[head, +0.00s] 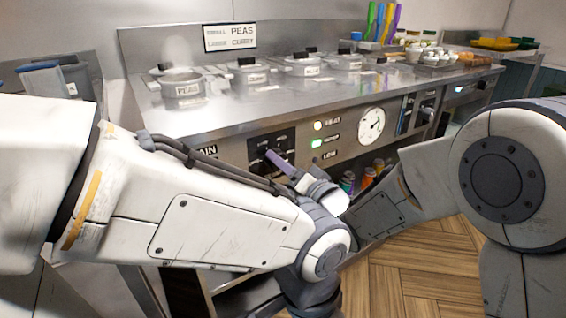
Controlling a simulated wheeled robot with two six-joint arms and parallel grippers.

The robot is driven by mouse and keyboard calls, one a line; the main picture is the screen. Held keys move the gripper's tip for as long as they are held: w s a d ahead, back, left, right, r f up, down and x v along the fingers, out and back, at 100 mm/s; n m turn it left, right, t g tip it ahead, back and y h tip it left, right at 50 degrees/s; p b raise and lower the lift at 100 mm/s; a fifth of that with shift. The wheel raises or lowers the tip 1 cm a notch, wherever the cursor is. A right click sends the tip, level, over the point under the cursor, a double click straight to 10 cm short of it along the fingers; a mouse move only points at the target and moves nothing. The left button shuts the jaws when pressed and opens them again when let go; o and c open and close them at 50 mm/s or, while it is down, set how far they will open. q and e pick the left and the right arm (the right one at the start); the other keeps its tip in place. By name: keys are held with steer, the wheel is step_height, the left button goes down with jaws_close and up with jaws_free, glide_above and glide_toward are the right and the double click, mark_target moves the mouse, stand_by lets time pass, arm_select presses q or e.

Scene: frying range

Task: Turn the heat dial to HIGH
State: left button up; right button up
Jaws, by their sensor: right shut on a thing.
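The heat dial sits on a black panel (283,138) with white marks on the front of the steel range. The dial itself is mostly hidden by my right gripper (275,158), whose purplish-grey fingers reach the panel from the lower right. That gripper is shut on the dial. I cannot read which mark the dial points at. My left arm crosses in front from the left, and its far end drops below the picture. My left gripper is not in view.
Right of the panel are lit HEAT (318,126) and green (316,143) lamps, a LOW label and a round gauge (371,125). Lidded pots (181,84) line the steel top. Bottles (368,176) sit on a shelf below.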

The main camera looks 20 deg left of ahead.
stand_by(0.3)
steer(key=o, duration=1.4)
steer(key=shift+c, duration=0.2)
steer(key=p+v, duration=0.1)
steer(key=v, duration=0.9)
steer(key=shift+s+d, duration=0.2)
steer(key=shift+f, duration=0.15)
